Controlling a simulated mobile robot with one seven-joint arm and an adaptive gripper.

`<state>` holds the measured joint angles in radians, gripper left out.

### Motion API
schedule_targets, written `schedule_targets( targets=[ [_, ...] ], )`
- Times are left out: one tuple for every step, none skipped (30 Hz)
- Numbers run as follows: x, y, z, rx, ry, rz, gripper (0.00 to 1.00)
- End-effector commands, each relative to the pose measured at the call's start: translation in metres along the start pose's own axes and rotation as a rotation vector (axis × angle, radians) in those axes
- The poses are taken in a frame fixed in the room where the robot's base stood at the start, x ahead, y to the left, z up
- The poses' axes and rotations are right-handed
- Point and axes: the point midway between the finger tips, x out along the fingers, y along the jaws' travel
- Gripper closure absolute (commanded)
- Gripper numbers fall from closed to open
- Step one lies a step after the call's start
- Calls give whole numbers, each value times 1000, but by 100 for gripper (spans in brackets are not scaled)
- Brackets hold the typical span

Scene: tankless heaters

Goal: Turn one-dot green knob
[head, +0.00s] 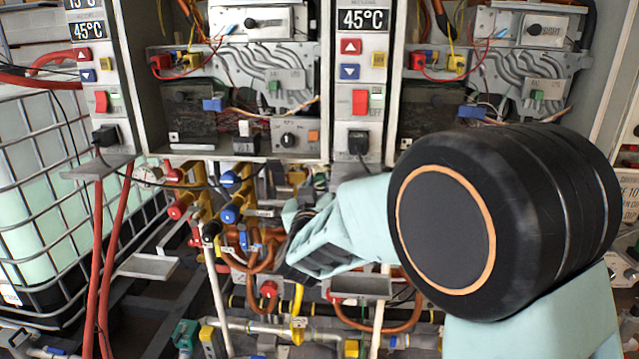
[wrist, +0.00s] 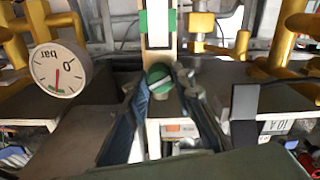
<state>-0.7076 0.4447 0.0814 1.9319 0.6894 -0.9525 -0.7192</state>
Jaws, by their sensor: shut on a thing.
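A green knob (wrist: 158,75) with a pale bar across its face shows in the middle of the wrist view. My gripper (wrist: 169,88) has its two dark fingers on either side of the knob, shut on it. I cannot make out a dot mark on the knob. In the head view my gripper (head: 303,238) is among the pipes and valves below the heaters. There, the gripper and arm hide the knob.
A pressure gauge (wrist: 61,70) and yellow pipes (wrist: 300,30) stand close around in the wrist view. In the head view, red-handled (head: 178,210) and blue-handled valves (head: 230,213) lie left of my gripper. A caged tank (head: 40,190) stands at far left.

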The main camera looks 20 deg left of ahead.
Motion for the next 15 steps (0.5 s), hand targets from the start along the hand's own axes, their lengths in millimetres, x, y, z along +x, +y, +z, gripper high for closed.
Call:
schedule_targets(
  targets=[
    [0, 0, 0, 0, 0, 0, 100],
    [0, 0, 0, 1, -1, 0, 100],
    [0, 0, 0, 1, -1, 0, 100],
    [0, 0, 0, 1, -1, 0, 75],
    [0, 0, 0, 1, -1, 0, 71],
    [0, 0, 0, 2, -1, 0, 67],
    [0, 0, 0, 2, -1, 0, 64],
    [0, 0, 0, 2, -1, 0, 60],
    [0, 0, 0, 2, -1, 0, 60],
    [0, 0, 0, 2, -1, 0, 60],
    [0, 0, 0, 2, -1, 0, 60],
    [0, 0, 0, 2, 0, 0, 60],
    [0, 0, 0, 2, 0, 0, 60],
    [0, 0, 0, 2, 0, 0, 60],
    [0, 0, 0, 2, 0, 0, 60]
  ],
)
